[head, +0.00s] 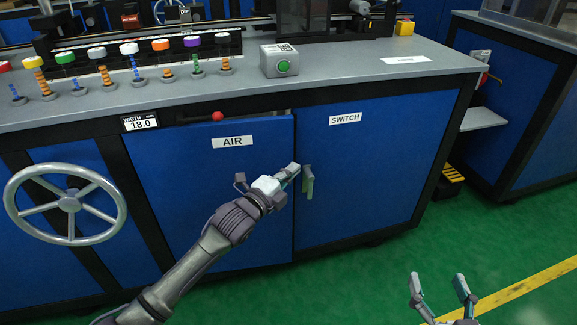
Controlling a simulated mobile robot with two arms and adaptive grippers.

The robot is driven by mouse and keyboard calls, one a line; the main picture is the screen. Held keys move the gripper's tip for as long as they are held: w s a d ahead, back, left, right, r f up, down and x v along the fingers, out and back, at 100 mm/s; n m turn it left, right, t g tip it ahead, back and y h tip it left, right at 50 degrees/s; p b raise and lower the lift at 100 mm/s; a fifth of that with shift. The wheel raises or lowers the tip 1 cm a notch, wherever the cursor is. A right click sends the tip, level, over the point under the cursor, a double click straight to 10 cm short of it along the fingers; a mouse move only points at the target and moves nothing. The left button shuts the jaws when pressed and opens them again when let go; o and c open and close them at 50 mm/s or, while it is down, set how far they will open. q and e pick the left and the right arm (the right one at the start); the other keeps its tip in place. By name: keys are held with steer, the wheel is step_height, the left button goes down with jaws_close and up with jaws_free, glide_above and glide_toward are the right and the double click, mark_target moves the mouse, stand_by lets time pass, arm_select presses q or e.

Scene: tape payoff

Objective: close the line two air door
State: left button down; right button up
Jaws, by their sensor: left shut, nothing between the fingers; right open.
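The blue air door (180,185), labelled AIR, is on the front of the grey-topped cabinet. It appears slightly ajar, with a dark gap along its top edge and a red knob (217,116) showing there. My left gripper (290,171) is shut and empty, in front of the door near its right edge; I cannot tell whether it touches. A greenish-grey handle (307,181) is just right of it, by the seam with the switch door (365,165). My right gripper (439,286) is open and empty, low over the floor at bottom right.
A spoked handwheel (70,204) sticks out left of the air door. The worktop (420,66) carries a row of coloured-cap posts and a grey box with a green button (283,66). Another blue cabinet (520,95) stands at right.

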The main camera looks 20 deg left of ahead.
mark_target(288, 162)
arm_select(q)
steer(key=shift+w+a+b, duration=0.25)
steer(key=shift+w+a, duration=0.2)
steer(key=shift+w, duration=0.45)
steer(key=shift+w+a+b, duration=0.25)
steer(key=shift+w+a, duration=0.2)
steer(key=shift+w, duration=0.4)
arm_select(e)
steer(key=r+t, duration=0.1)
steer(key=r, duration=0.1)
steer(key=r+t, duration=0.1)
steer(key=r+t+y, duration=0.1)
steer(key=r, duration=0.1)
steer(key=shift+a+r+t, duration=0.3)
steer(key=shift+a+t, duration=0.1)
